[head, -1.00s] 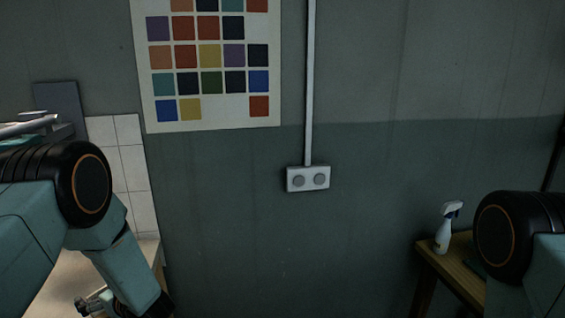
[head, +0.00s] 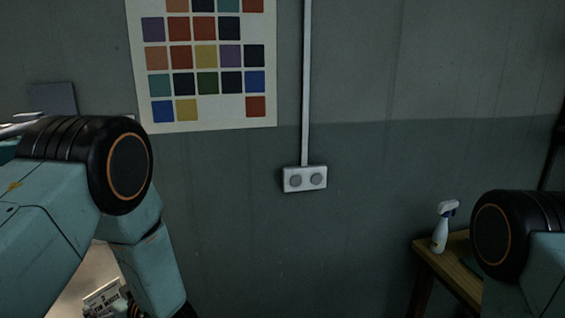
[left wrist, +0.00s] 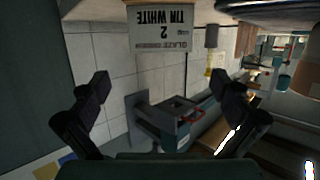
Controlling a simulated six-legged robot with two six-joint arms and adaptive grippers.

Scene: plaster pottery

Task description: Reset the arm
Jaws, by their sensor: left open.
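My left arm (head: 125,170) comes in from the left in the head view, bent at a black joint, with its lower link pointing down. My left gripper (left wrist: 163,92) shows in the left wrist view with its two dark fingers spread wide and nothing between them. My right arm (head: 500,240) shows only as a black joint and a teal link at the lower right of the head view. The right gripper is out of frame.
A box or tub labelled tin white glaze (left wrist: 163,28) appears upside down in the left wrist view. A spray bottle (head: 443,228) stands on a wooden table (head: 440,268) at right. A colour chart (head: 207,110) and socket (head: 305,180) are on the wall.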

